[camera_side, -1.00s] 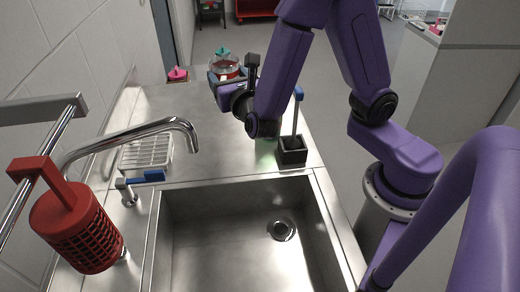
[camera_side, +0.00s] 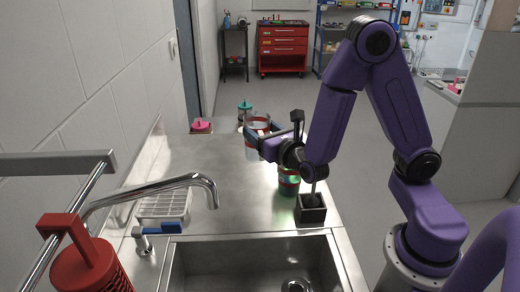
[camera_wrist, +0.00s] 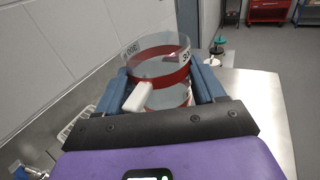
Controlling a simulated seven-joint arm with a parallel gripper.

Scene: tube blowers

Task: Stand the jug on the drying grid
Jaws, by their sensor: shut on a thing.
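The jug (camera_side: 252,150) is clear with red bands; its white handle (camera_wrist: 137,97) faces my wrist camera. My gripper (camera_side: 270,137) is shut on the jug, with one blue finger on each side of its body in the wrist view (camera_wrist: 160,80). The jug is upright or nearly so, toward the far end of the steel counter; I cannot tell how far its base is above the top. The drying grid (camera_side: 163,205) is a white slatted rack on the counter at left, near the wall. It looks empty, and part of it shows in the wrist view (camera_wrist: 76,124).
A banded container (camera_side: 289,180) and a black box (camera_side: 311,211) stand at right. Pink-topped (camera_side: 201,126) and green-topped (camera_side: 245,106) items are behind.

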